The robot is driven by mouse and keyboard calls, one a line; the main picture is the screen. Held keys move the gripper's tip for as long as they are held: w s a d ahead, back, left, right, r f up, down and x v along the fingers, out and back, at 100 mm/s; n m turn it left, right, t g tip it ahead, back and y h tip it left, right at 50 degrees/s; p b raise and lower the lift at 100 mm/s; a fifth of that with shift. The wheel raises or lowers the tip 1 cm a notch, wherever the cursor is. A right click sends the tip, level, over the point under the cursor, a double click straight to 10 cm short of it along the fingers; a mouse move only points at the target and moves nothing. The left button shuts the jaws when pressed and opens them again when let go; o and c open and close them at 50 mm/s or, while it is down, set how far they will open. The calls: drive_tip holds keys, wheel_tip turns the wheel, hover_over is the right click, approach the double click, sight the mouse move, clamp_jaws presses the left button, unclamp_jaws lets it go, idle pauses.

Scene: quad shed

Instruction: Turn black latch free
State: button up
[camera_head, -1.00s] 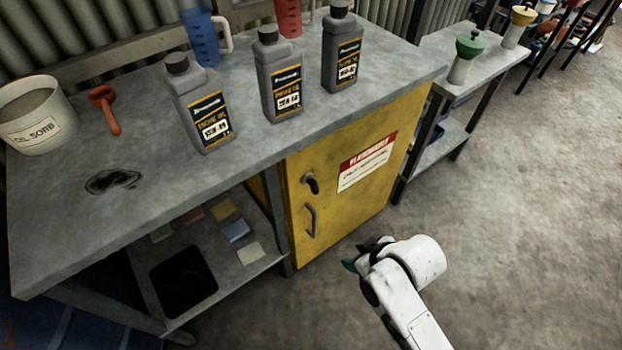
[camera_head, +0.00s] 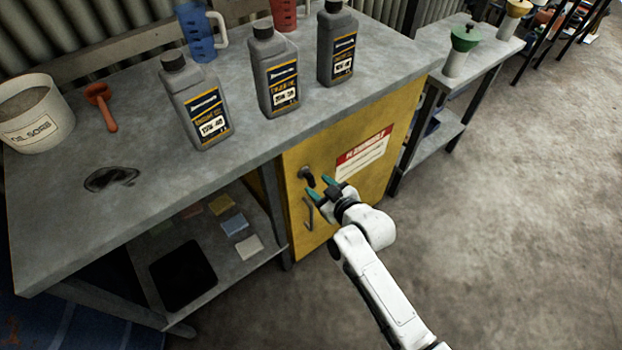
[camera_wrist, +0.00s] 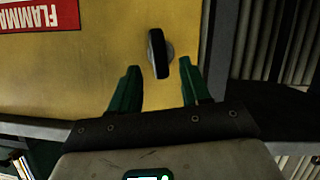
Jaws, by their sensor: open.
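The black latch (camera_head: 307,176) sits on a round grey base near the upper left of the yellow cabinet door (camera_head: 369,125). In the wrist view the latch (camera_wrist: 158,53) is a dark bar, nearly upright in the picture and slightly tilted. My gripper (camera_head: 320,187) is open, with green fingers, in front of the door just beside and below the latch. In the wrist view my gripper (camera_wrist: 160,88) has its two fingertips apart, with the latch just beyond the gap between them. No contact with the latch shows.
A bent door handle (camera_head: 308,213) is below the latch, partly near my gripper. The grey workbench top (camera_head: 240,150) overhangs the door and holds several grey bottles (camera_head: 275,72). Open shelving (camera_head: 225,265) lies left of the cabinet. The floor (camera_head: 500,220) at right is clear.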

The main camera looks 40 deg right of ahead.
sight(313, 182)
drive_tip(key=shift+x, duration=2.6)
